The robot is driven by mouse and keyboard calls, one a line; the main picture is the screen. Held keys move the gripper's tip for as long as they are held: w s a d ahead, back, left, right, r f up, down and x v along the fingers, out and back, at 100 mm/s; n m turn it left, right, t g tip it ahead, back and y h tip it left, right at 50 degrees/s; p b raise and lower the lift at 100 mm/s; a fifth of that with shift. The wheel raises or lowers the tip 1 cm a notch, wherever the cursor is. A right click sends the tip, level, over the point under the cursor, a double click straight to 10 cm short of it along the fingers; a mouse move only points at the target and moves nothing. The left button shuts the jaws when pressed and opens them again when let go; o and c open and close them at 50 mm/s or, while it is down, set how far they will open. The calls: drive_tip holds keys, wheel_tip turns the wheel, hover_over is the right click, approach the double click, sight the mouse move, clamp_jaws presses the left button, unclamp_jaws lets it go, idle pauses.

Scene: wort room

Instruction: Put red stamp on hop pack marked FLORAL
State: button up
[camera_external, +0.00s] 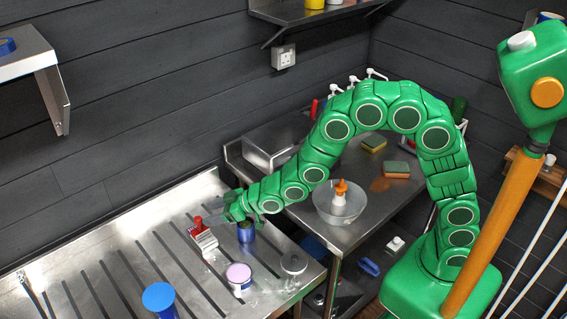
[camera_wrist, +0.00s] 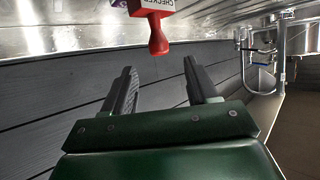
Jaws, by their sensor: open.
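The red stamp (camera_external: 198,226) stands on the slotted steel table, handle up, with a pale face or block below it that I cannot make out clearly. In the wrist view the red stamp (camera_wrist: 157,38) shows its rounded handle and a white label reading CHECKED upside down. My gripper (camera_external: 230,208) is just right of the stamp in the external view. In the wrist view my gripper (camera_wrist: 158,66) is open and empty, with the stamp's handle just beyond the fingertips and between their lines. I cannot make out any hop pack marked FLORAL.
A dark blue can (camera_external: 246,233) stands right beside my gripper. A pink-topped tub (camera_external: 239,278), a blue-topped tub (camera_external: 160,299) and a round metal piece (camera_external: 294,262) are nearer the front. The table's left part is mostly clear.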

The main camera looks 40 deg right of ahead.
drive_tip(key=shift+v, duration=2)
drive_tip(key=shift+f, duration=0.1)
